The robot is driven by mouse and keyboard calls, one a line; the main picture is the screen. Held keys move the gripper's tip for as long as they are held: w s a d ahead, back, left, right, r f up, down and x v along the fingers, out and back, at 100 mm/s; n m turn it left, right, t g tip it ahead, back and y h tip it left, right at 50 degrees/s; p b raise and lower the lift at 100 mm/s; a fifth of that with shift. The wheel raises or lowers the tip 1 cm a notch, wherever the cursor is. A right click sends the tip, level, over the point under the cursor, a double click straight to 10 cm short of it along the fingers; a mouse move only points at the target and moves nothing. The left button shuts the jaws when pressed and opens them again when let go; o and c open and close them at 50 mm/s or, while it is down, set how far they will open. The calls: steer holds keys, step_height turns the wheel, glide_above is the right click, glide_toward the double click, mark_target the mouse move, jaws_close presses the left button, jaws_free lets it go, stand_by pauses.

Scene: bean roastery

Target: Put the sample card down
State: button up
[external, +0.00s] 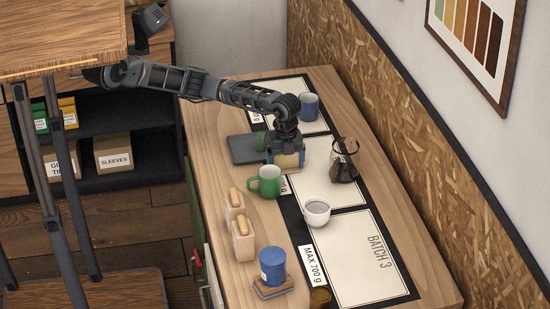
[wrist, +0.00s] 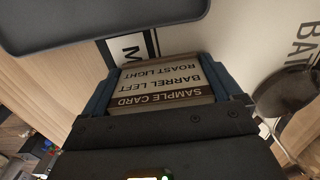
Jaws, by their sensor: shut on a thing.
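The sample card (external: 290,161) is a small cream card with a dark brown header. In the wrist view the card (wrist: 160,80) reads "SAMPLE CARD, BARREL LEFT, ROAST LIGHT", upside down. My gripper (external: 286,153) is shut on it, with a blue finger at each side of the card in the wrist view. The card is over the worktop between the dark grey tray and the glass carafe. I cannot tell whether its lower edge touches the surface.
The dark grey tray (external: 244,149) lies left of my gripper. A green mug (external: 266,182) stands just in front, and a glass carafe (external: 344,168) right. A blue cup (external: 309,105) stands behind, a white cup (external: 317,213) nearer. The BATCH 3 panel (external: 355,260) is mostly clear.

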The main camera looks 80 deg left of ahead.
step_height(320, 180, up, 10)
steer(key=shift+f+b, duration=0.1)
steer(key=shift+b, duration=0.2)
steer(key=shift+c, duration=0.3)
steer(key=shift+d, duration=0.2)
steer(key=w+d+m+b, duration=0.1)
steer(key=w+d, duration=0.2)
steer(key=d, duration=0.7)
steer(key=shift+w+d+b, duration=0.25)
steer(key=shift+d+b, duration=0.1)
steer(key=shift+d, duration=0.05)
steer(key=shift+m, duration=0.7)
steer(key=d, duration=0.4)
steer(key=d+b, duration=0.1)
steer(key=d, duration=0.4)
steer(key=shift+w+d+r, duration=0.15)
steer(key=shift+d+r, duration=0.05)
steer(key=shift+d, duration=0.05)
steer(key=m+b, duration=0.2)
glide_above(314, 252)
step_height(314, 252, down, 5)
steer(key=shift+f, duration=0.1)
steer(key=shift+w+f+p, duration=0.1)
steer(key=shift+f+p, duration=0.2)
steer(key=shift+f, duration=2.1)
steer(key=shift+a+f, duration=0.1)
steer(key=shift+f, duration=0.05)
